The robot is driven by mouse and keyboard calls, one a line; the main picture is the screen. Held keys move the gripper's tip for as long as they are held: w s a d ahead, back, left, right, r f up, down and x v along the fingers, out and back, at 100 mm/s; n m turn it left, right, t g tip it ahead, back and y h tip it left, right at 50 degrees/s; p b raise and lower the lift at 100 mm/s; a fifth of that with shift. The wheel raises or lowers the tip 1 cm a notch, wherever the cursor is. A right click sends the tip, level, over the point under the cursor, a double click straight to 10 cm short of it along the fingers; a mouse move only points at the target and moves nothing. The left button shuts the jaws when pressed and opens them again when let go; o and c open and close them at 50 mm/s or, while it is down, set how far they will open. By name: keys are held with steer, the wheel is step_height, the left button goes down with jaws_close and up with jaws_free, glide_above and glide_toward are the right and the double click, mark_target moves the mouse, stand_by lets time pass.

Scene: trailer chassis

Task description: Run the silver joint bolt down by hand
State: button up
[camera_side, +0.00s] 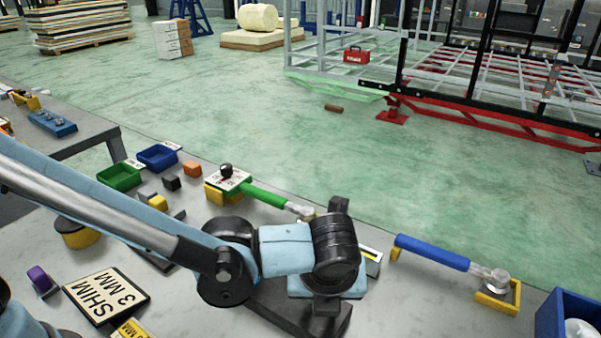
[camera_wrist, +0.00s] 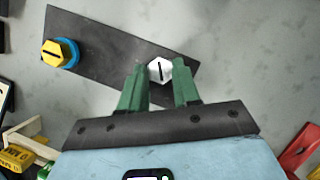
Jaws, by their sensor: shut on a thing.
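The silver joint bolt (camera_wrist: 159,69) shows in the wrist view as a hex head with a dark line across it. It sits at the right part of a dark plate (camera_wrist: 105,40). My gripper (camera_wrist: 160,76) has its two green fingers on either side of the head, shut on it. A yellow bolt (camera_wrist: 58,53) with a dark line stands on a blue ring at the plate's left end. In the side view the dark plate (camera_side: 280,308) shows partly under my arm, which hides the silver bolt and my fingers.
A green-handled wrench (camera_side: 262,196) lies behind my wrist. A blue-handled wrench (camera_side: 432,252) lies to the right, near a blue bin (camera_side: 548,318). A shim sign (camera_side: 106,298) lies at front left. Green (camera_side: 119,177) and blue (camera_side: 158,156) trays stand at the bench's far edge.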

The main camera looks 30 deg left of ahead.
stand_by(0.4)
steer(key=o, duration=1.1)
steer(key=shift+c, duration=0.2)
steer(key=shift+r, duration=0.1)
steer(key=v, duration=1.2)
steer(key=shift+w+a, duration=0.1)
steer(key=a+f+n+t+h, duration=0.2)
steer(key=a+f+n+t, duration=0.1)
steer(key=a+n, duration=2.6)
steer(key=shift+n, duration=0.4)
